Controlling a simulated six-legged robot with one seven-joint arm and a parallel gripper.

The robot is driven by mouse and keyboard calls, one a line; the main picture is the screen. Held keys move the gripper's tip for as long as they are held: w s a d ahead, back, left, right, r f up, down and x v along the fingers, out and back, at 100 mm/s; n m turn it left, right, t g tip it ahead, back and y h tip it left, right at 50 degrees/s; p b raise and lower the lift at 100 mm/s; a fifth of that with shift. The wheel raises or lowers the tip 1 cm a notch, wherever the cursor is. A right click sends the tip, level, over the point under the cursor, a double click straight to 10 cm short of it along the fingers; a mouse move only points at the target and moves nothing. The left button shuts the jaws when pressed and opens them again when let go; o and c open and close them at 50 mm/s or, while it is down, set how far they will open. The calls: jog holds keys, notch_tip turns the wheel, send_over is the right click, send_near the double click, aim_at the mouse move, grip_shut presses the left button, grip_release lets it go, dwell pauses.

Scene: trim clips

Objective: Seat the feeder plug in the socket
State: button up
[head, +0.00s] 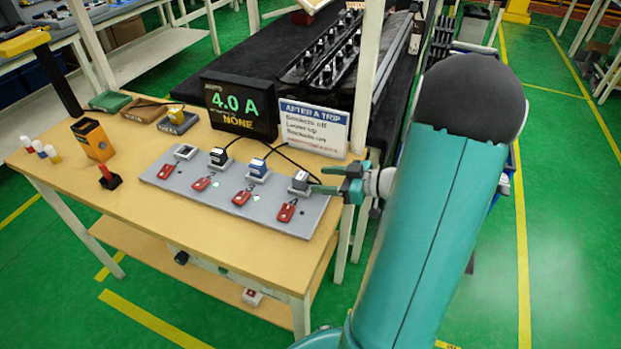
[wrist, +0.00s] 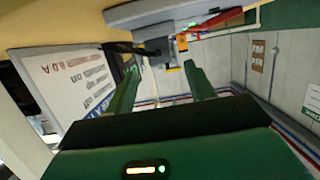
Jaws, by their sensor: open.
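A grey socket board (head: 232,200) lies on the table with a row of sockets. A black plug (head: 218,157), a blue plug (head: 258,168) and a grey plug (head: 300,181) stand at three of them, with black cables. I cannot tell which is the feeder plug or how deep each sits. The leftmost socket (head: 185,152) looks empty. My gripper (head: 319,179) is open at the board's right end, just right of the grey plug. In the wrist view the open fingers (wrist: 161,70) point toward a grey plug (wrist: 158,45) at the board's edge, with a visible gap.
Red tagged switches (head: 241,197) line the board's front. A 4.0 A display (head: 240,106) and a sign (head: 313,127) stand behind it. A red-handled black part (head: 109,177), an orange box (head: 94,140) and small bottles (head: 40,149) are at left. The table front is clear.

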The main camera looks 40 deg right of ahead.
jog(key=v, duration=0.5)
jog(key=shift+s+d+r, duration=0.1)
jog(key=shift+s+d, duration=0.1)
jog(key=shift+s, duration=0.1)
jog(key=shift+s+d, duration=0.1)
jog(key=shift+s, duration=0.05)
